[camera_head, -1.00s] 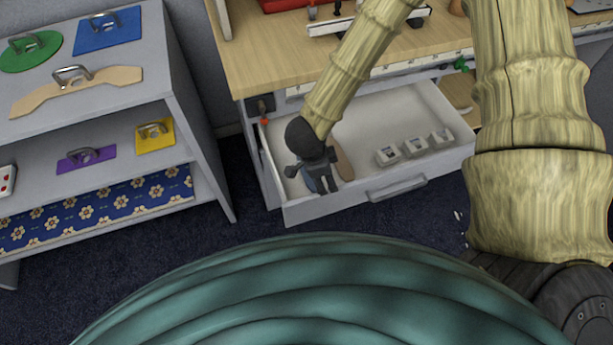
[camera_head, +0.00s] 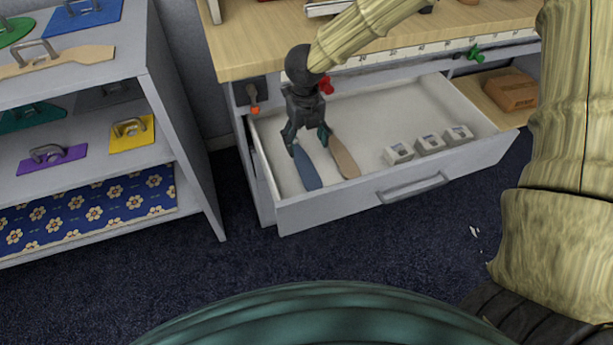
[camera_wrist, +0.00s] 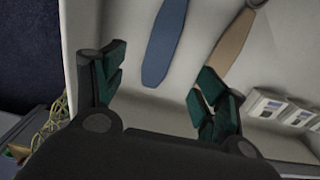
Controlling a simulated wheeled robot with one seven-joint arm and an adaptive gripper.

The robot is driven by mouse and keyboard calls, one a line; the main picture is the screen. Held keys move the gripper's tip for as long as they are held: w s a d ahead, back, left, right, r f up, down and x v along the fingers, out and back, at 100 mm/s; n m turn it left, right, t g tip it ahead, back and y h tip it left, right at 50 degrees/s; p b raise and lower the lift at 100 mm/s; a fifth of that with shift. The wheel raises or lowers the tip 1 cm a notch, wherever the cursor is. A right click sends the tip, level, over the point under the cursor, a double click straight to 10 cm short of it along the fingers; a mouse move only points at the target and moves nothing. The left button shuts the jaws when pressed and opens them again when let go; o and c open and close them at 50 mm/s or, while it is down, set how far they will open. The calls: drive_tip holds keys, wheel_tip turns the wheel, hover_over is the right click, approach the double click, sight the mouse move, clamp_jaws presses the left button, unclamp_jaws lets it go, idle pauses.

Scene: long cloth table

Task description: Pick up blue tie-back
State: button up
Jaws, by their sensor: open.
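The blue tie-back (camera_head: 307,170) lies flat in the open drawer, near its left end. It also shows in the wrist view (camera_wrist: 165,45) as a long blue strip with a blunt end. My gripper (camera_head: 306,143) is open and empty, above the far end of the tie-back in the head view. In the wrist view the two green-padded fingers (camera_wrist: 157,92) are spread apart, with the blue strip showing between and beyond them. A tan tie-back (camera_head: 344,158) lies beside the blue one, to its right, and shows in the wrist view (camera_wrist: 229,48) near the right finger.
The drawer (camera_head: 340,205) has raised walls around the tie-backs. Several small white boxes (camera_head: 430,144) stand in its right part. The wooden worktop (camera_head: 260,50) overhangs the back of the drawer. A grey shelf unit (camera_head: 188,150) stands at left.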

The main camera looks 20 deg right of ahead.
drive_tip(key=b, duration=0.1)
hover_over(306, 167)
drive_tip(key=shift+s+a+f, duration=0.1)
drive_tip(key=shift+s+f, duration=0.1)
drive_tip(key=shift+f, duration=1.3)
drive_tip(key=shift+s+f, duration=0.15)
drive_tip(key=shift+f, duration=1.3)
drive_tip(key=f, duration=0.3)
drive_tip(key=f+b, duration=0.1)
drive_tip(key=f, duration=0.1)
drive_tip(key=shift+w, duration=0.35)
drive_tip(key=c, duration=1.1)
